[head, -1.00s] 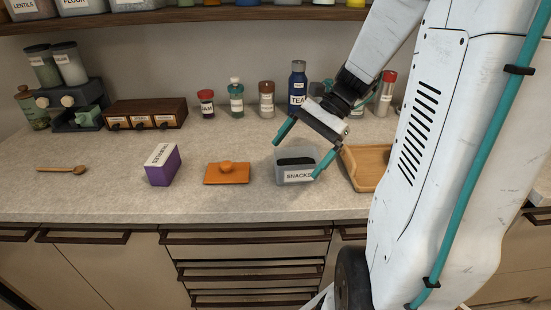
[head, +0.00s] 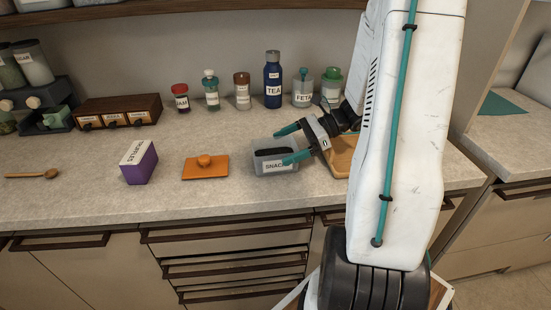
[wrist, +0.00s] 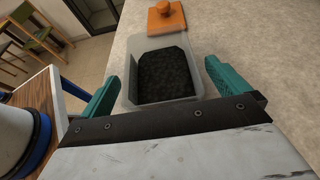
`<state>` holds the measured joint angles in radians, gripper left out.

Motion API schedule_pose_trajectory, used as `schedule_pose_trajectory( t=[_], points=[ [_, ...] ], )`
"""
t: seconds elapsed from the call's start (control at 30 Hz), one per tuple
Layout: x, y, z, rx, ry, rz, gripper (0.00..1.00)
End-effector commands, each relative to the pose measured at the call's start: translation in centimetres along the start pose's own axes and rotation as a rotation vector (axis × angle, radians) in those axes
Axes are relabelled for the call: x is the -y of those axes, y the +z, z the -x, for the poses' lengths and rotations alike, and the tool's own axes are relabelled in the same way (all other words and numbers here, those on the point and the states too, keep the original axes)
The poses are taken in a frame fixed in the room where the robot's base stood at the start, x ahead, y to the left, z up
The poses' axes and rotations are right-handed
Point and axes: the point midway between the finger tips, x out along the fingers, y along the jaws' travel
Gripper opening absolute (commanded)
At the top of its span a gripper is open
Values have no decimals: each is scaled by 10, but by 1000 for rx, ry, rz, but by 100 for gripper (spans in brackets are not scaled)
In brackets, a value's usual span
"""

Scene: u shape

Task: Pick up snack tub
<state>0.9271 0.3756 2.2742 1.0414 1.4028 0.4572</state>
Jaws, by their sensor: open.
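The snack tub (head: 270,166) is a grey, open-topped box with a "SNACKS" label and dark contents. It stands on the counter near the front edge. My gripper (head: 283,145) is open, with teal fingers. It comes in from the right, and one finger crosses in front of the tub's right side in the head view. In the wrist view the tub (wrist: 162,75) lies ahead between the two fingers (wrist: 165,95), its near end close to the gripper. I cannot tell whether a finger touches it. The near finger hides part of the tub in the head view.
An orange lid with a knob (head: 205,168) lies left of the tub, with a purple box (head: 139,162) beyond it. A wooden tray (head: 340,155) is to the right, partly behind my arm. Jars and a blue tea bottle (head: 273,82) stand along the wall. The counter's front edge is close.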

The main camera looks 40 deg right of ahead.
Motion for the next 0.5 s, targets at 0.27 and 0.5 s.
schedule_pose_trajectory(
  t=[0.27, 0.5],
  points=[
    [0, 0, -15, 0, 0, 0, 100],
    [0, 0, -14, 0, 0, 0, 61]
  ],
)
